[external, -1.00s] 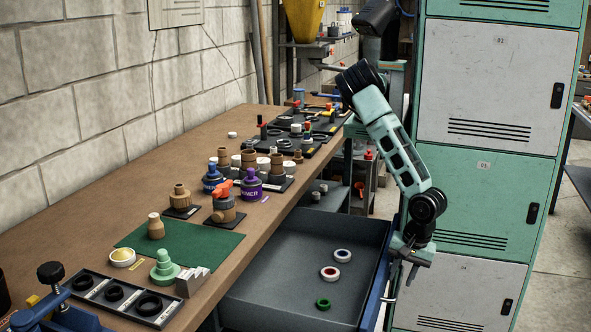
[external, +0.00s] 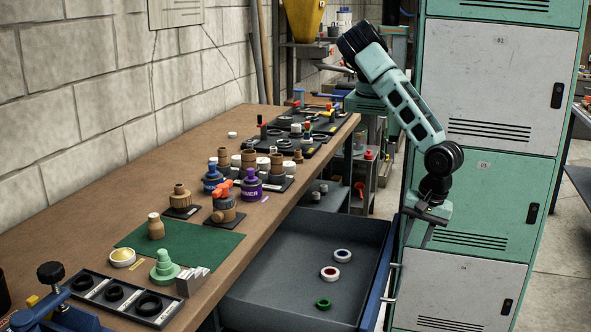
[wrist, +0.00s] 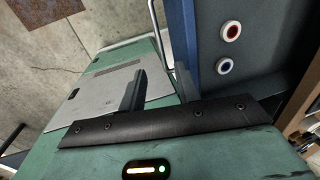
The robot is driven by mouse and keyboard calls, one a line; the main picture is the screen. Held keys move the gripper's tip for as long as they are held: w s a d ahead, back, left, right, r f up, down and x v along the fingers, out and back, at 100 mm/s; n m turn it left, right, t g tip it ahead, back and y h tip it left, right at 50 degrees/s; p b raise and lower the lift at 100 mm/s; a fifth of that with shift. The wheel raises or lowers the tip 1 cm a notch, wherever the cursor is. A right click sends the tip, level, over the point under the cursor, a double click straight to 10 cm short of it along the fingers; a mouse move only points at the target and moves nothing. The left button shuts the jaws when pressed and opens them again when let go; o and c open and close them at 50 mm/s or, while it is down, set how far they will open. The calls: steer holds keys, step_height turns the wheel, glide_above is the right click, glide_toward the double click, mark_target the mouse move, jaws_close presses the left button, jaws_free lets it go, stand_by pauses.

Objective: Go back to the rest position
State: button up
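My gripper (external: 427,228) is to the right of the open drawer (external: 388,250) and above its front, in front of the lockers. In the wrist view its two dark fingers (wrist: 160,88) stand apart with nothing clearly held between them. The drawer's metal handle (external: 393,282) is below the gripper in the external view; a thin metal bar, likely this handle, passes behind the fingers in the wrist view.
The drawer holds a red-centred ring (external: 330,273), a blue-centred ring (external: 342,255) and a green ring (external: 323,304). The workbench (external: 60,235) with many parts is to the left. Green and white lockers (external: 490,90) stand close behind my arm.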

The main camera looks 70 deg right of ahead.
stand_by(0.5)
steer(key=w+a+r+n+g+y, duration=0.1)
steer(key=w+a+r+n+y, duration=0.2)
steer(key=w+a+r, duration=0.3)
steer(key=w+a+r+n+y, duration=0.35)
steer(key=w+r, duration=0.25)
steer(key=w, duration=0.3)
steer(key=w+d+r+n+g+y+b, duration=0.1)
steer(key=w+d+r+n, duration=0.3)
steer(key=w+r+n, duration=0.65)
steer(key=w+d+r+n+h, duration=0.1)
steer(key=w+d+n, duration=0.1)
steer(key=w+d, duration=0.45)
steer(key=w+d+r+n+h, duration=0.15)
steer(key=w+d, duration=0.25)
steer(key=d, duration=0.6)
steer(key=w+d+n+h+b, duration=0.1)
steer(key=d+n+h, duration=0.3)
steer(key=d, duration=1.7)
steer(key=shift+f+n, duration=0.35)
steer(key=shift+n, duration=0.3)
